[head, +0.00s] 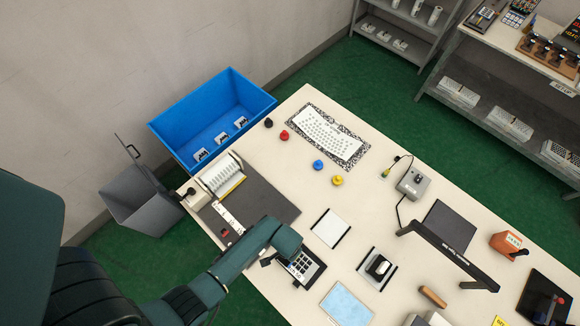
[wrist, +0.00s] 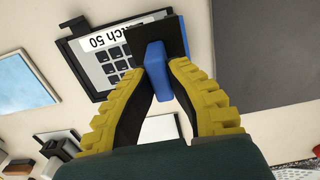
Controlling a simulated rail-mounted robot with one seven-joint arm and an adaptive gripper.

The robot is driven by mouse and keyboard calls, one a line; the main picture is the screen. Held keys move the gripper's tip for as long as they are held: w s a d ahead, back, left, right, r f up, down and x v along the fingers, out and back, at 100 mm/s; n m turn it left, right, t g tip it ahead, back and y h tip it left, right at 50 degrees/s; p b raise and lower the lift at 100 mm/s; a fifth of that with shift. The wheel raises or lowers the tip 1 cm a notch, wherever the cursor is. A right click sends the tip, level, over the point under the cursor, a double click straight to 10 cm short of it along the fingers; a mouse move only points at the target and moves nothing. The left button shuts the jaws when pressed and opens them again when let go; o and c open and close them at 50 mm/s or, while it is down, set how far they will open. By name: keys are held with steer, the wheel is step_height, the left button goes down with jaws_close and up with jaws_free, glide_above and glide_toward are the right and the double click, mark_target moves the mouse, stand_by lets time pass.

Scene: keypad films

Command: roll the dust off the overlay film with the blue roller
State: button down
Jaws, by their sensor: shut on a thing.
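My gripper (wrist: 164,80) has yellow-and-black fingers and is shut on the blue handle of the roller (wrist: 156,68). A dark, wide head at the handle's far end lies over part of the overlay film (wrist: 96,62). The film is light grey with dark keys and a label reading "Batch 50", in a dark frame. I cannot tell whether the roller touches it. In the head view the film (head: 302,265) sits on the table under my gripper (head: 284,257); the arm hides part of it, and the roller is hardly visible there. Dust is too small to tell.
A light blue sheet (head: 347,304) and a grey tray with a black-topped block (head: 378,268) stand nearby. A white pad (head: 331,228) lies behind the film. A dark mat (head: 262,197) is to the upper left. A black raised bar (head: 447,243) stands at right.

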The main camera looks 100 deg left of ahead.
steer(key=shift+w+r+p, duration=0.1)
steer(key=shift+r+p, duration=3.15)
steer(key=shift+r, duration=0.4)
steer(key=shift+a, duration=0.1)
